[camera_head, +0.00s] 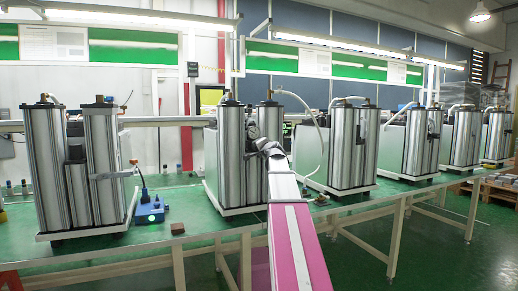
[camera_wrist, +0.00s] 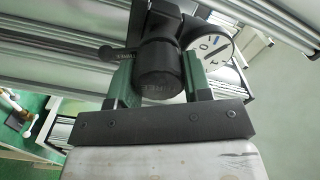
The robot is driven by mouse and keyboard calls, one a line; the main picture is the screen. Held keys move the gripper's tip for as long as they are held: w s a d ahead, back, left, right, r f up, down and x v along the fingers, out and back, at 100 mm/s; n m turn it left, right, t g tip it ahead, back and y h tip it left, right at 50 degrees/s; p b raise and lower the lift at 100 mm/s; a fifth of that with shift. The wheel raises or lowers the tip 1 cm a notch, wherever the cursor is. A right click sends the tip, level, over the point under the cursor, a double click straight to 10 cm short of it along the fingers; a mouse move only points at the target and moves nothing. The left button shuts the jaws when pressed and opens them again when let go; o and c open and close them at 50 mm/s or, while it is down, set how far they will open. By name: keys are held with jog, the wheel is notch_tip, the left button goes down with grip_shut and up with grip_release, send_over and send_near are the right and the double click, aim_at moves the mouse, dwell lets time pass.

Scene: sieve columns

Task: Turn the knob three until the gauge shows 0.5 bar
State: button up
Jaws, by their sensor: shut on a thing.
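In the wrist view a black round knob (camera_wrist: 158,82) sits between the two green fingers of my gripper (camera_wrist: 158,84), which is shut on it. A round white-faced gauge (camera_wrist: 213,47) is just right of the knob, tilted in this view and partly hidden by the black body. Some dark marks show on its face, but I cannot read the pressure. In the head view my arm reaches up to the second column unit (camera_head: 231,150) from the left, and my gripper (camera_head: 270,146) is at its right front. The knob is hard to make out there.
Several similar silver column units stand along the green bench (camera_head: 170,213). A blue box (camera_head: 149,212) with a cable is on the bench at left, with a small brown block (camera_head: 177,228) near it. A black side lever (camera_wrist: 108,53) is close to my left finger.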

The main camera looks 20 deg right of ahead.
jog(key=o, duration=0.9)
jog(key=shift+s, duration=0.15)
jog(key=s, duration=1)
jog(key=shift+s+d, duration=0.2)
jog(key=shift+s, duration=0.1)
